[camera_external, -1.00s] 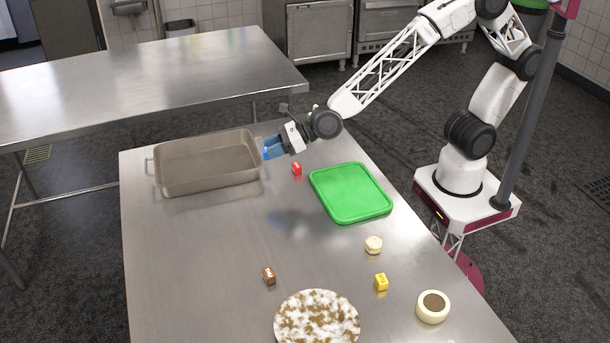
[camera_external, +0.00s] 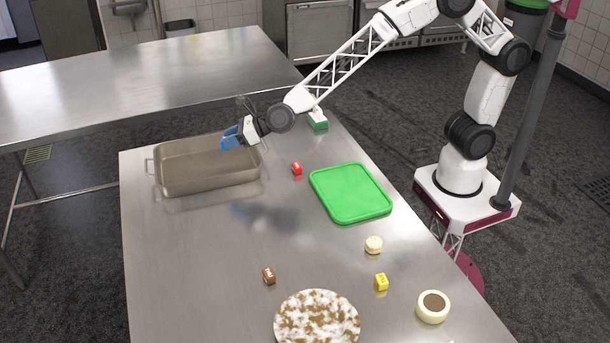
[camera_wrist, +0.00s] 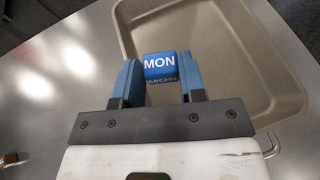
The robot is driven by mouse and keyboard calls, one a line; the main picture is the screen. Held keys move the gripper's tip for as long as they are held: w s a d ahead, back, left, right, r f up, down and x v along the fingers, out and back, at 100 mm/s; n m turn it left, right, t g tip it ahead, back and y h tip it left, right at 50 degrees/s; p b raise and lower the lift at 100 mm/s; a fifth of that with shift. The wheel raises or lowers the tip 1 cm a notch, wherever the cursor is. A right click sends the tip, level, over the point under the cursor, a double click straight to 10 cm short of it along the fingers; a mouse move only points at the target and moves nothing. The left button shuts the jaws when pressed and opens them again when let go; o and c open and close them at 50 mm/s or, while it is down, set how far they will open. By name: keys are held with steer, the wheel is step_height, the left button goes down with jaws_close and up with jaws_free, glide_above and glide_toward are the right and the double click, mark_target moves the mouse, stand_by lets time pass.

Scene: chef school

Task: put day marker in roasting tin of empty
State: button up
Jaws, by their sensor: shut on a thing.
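A blue day marker cube reading "MON" (camera_wrist: 160,68) sits between the two blue fingers of my gripper (camera_wrist: 158,82) in the wrist view. My gripper is shut on it. In the external view, my gripper (camera_external: 232,138) is raised above the right part of the roasting tin (camera_external: 172,180); the marker cannot be told apart from the blue fingers there. The tin is a grey-brown rectangular pan with handles, standing at the far left of the steel table. It looks empty. In the wrist view, the tin (camera_wrist: 262,60) lies below and beyond the marker.
A red cube (camera_external: 297,168) and a green board (camera_external: 350,192) lie right of the tin. Nearer are a brown cube (camera_external: 269,276), a yellow cube (camera_external: 381,282), a small cream round (camera_external: 374,245), a cup (camera_external: 433,307) and a mottled plate (camera_external: 317,320). The table's left middle is clear.

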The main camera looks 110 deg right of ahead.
steer(key=m+h, duration=0.1)
glide_above(214, 169)
steer(key=shift+d+f, duration=0.1)
steer(key=shift+f, duration=0.6)
steer(key=shift+g, duration=0.3)
steer(key=shift+f, duration=3.15)
steer(key=shift+f, duration=1.9)
steer(key=shift+f, duration=0.1)
steer(key=o, duration=0.9)
